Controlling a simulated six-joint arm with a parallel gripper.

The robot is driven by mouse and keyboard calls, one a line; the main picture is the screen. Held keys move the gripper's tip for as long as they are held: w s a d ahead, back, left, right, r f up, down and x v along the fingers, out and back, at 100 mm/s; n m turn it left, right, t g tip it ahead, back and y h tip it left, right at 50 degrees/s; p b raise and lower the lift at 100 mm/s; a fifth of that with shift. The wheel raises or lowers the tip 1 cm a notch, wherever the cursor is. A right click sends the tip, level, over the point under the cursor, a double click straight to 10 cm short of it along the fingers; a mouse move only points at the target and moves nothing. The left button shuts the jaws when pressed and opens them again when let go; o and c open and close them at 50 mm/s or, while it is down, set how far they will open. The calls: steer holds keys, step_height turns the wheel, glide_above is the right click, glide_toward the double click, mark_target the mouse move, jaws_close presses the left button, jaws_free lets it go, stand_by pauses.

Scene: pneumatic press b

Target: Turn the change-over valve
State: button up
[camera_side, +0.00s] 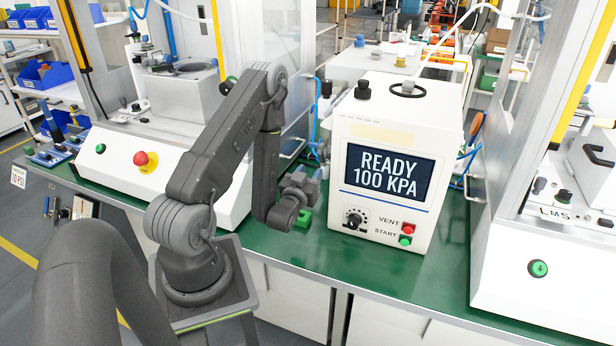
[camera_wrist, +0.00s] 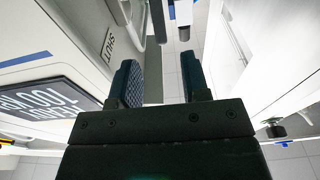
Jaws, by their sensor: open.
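A white press unit (camera_side: 395,160) stands on the green bench, and its screen (camera_side: 381,172) reads READY 100 KPA. A black rotary knob (camera_side: 355,218) with dial marks sits low on its front face. I cannot tell for sure that this knob is the change-over valve. My gripper (camera_side: 301,188) is in the air just left of the press unit, apart from the knob. In the wrist view my gripper (camera_wrist: 162,78) shows two dark, separated fingers with nothing held between them. The screen appears upside down at the left there (camera_wrist: 42,110); the knob is not visible in that view.
A red button (camera_side: 408,228) and a green button (camera_side: 404,240) are right of the knob. White-framed machines flank the press (camera_side: 165,165). The green bench front (camera_side: 385,280) is clear.

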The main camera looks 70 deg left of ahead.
steer(key=shift+s+d, duration=0.35)
